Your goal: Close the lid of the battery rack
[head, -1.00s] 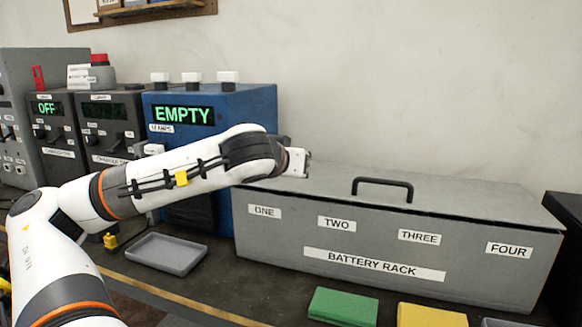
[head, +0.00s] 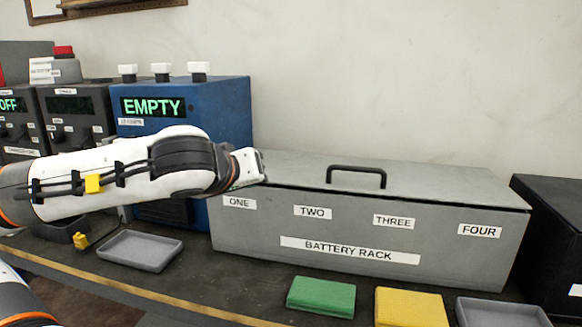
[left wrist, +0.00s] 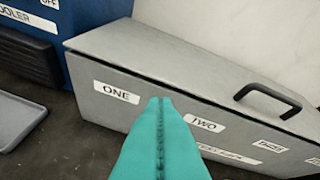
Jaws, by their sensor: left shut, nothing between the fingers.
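The battery rack (head: 250,235) is a long grey box on the bench in the head view. Its flat grey lid (head: 430,180) lies down over the top, with a black handle (head: 356,170) and a thin dark line along the front edge. In the left wrist view the lid (left wrist: 190,68) and the front labels ONE and TWO show. My left gripper (head: 258,178) is by the rack's left end, near the lid; its teal fingers (left wrist: 160,100) are shut and empty. Whether they touch the rack I cannot tell. My right gripper is not in view.
A blue unit reading EMPTY (head: 190,100) stands left of the rack. A grey tray (head: 140,250) lies in front of it. Green (head: 321,297) and yellow (head: 411,308) blocks and another grey tray (head: 500,312) lie before the rack. A black box (head: 550,230) stands at right.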

